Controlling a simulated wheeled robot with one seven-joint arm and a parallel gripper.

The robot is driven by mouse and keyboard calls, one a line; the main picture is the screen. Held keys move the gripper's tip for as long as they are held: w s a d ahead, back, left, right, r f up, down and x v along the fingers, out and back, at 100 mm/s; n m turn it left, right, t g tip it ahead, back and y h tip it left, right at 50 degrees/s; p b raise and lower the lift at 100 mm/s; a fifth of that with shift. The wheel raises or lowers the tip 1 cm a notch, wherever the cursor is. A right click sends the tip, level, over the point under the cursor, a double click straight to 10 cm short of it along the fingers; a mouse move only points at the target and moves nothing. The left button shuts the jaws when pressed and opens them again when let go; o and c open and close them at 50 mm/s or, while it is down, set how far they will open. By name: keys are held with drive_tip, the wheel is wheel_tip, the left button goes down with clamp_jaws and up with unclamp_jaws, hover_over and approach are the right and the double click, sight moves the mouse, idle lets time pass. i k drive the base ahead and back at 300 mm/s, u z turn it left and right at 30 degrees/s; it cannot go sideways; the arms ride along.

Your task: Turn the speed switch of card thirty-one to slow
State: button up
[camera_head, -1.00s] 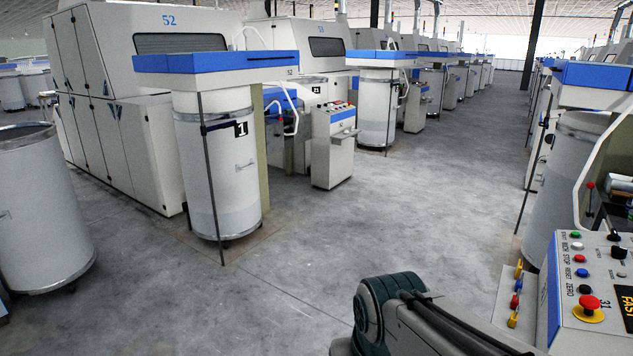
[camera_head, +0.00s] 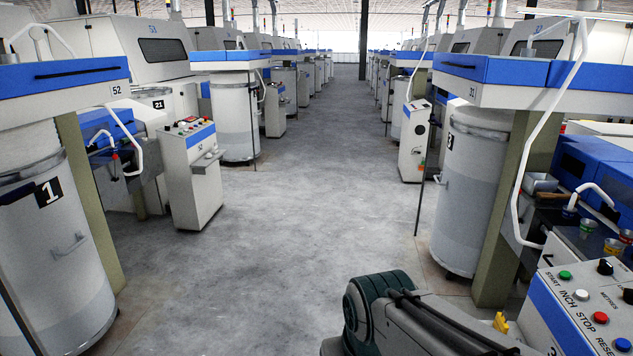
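The control panel (camera_head: 562,312) of the machine at the right is in the lower right corner, cut off by the frame edges. Its green START, white INCH, red STOP and blue RESET buttons show. Two black knobs (camera_head: 605,267) stand beside them at the right; I cannot tell whether either is the speed switch. The blue-edged card head (camera_head: 500,72) behind it seems to bear the number 31. My dark arm link (camera_head: 400,318) crosses the bottom, left of the panel. My gripper is out of view.
A wide grey floor aisle (camera_head: 300,215) runs clear ahead. At left stand a can marked 1 (camera_head: 50,250) and card 52's console (camera_head: 190,170). At right, a white can (camera_head: 470,190), a thin post and a bent white tube (camera_head: 525,160) stand near the panel.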

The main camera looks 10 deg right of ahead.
sight(604, 268)
drive_tip(key=z, duration=0.75)
drive_tip(key=i, duration=0.9)
drive_tip(key=z, duration=1.45)
drive_tip(key=i, duration=0.6)
drive_tip(key=z, duration=0.35)
